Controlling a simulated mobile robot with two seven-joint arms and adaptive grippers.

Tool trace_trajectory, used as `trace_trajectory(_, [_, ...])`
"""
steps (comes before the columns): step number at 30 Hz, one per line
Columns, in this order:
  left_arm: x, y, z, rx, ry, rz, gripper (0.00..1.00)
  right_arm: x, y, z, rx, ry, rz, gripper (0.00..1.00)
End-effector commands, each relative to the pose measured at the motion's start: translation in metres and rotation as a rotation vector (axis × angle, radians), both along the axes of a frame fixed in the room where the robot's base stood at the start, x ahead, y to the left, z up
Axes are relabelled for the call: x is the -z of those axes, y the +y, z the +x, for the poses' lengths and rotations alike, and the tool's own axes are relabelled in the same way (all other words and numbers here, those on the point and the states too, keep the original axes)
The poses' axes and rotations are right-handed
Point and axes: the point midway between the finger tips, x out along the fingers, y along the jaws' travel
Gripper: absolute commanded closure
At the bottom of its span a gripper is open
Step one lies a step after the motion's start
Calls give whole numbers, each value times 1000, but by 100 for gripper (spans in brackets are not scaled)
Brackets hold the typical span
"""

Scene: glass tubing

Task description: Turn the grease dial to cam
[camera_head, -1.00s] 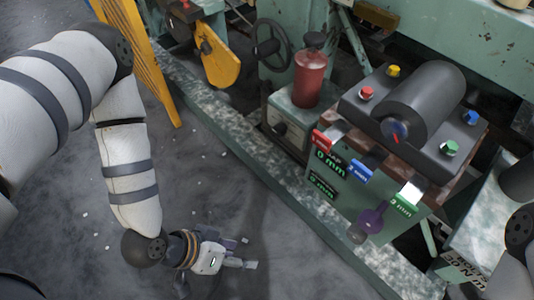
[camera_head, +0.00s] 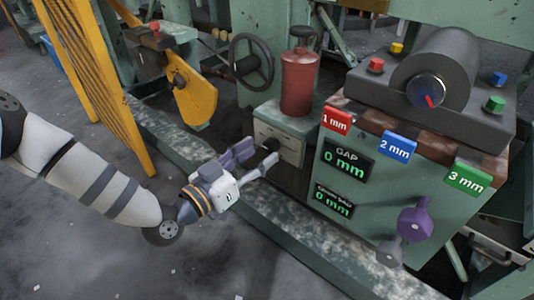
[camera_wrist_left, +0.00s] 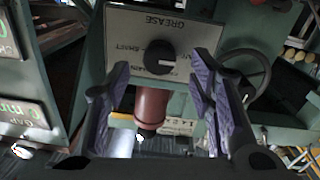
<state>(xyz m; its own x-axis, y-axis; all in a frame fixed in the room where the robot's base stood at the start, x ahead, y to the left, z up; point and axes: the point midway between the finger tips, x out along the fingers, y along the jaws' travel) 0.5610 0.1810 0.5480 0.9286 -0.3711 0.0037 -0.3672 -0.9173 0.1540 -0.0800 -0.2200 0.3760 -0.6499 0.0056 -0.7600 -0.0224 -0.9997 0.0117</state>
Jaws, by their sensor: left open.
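The grease dial (camera_wrist_left: 160,57) is a black round knob with a pale pointer line on a light plate (camera_wrist_left: 190,27) marked GREASE, upside down in the left wrist view. In the head view the dial (camera_head: 271,145) sits on the front of a small box (camera_head: 278,146) below the red grease cup (camera_head: 299,82). My left gripper (camera_head: 257,154) is open and empty, pointing at the dial. In the left wrist view its purple-padded fingers (camera_wrist_left: 160,80) stand apart, with the dial between and beyond their tips. Contact cannot be told.
A green cabinet (camera_head: 350,215) with gap readouts and coloured tags stands to the right, with a purple knob (camera_head: 414,218). A handwheel (camera_head: 251,60) and yellow guard (camera_head: 192,92) are behind. A long beam (camera_head: 300,240) runs below the gripper.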

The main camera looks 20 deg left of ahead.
Motion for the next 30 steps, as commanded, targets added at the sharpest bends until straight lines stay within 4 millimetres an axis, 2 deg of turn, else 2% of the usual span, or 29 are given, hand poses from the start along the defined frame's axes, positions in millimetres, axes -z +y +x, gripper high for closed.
trace_trajectory(3, [4,-8,19,0,3,-1,51,7,0,-2,-1,11,1,60])
trace_trajectory(6, [2,-12,28,0,3,-1,51,8,1,-3,-1,13,1,60])
trace_trajectory(14, [0,-13,31,0,3,-1,51,8,1,-3,-1,14,1,60])
trace_trajectory(15, [0,-13,31,0,3,-1,53,8,1,-3,-1,14,1,60])
trace_trajectory(17, [1,-13,31,0,3,-1,67,8,1,-3,-1,14,1,60])
trace_trajectory(21, [1,-13,31,1,5,-1,98,8,1,-3,-1,14,1,60])
trace_trajectory(30, [0,-13,30,2,-5,22,99,5,1,-2,0,9,2,60])
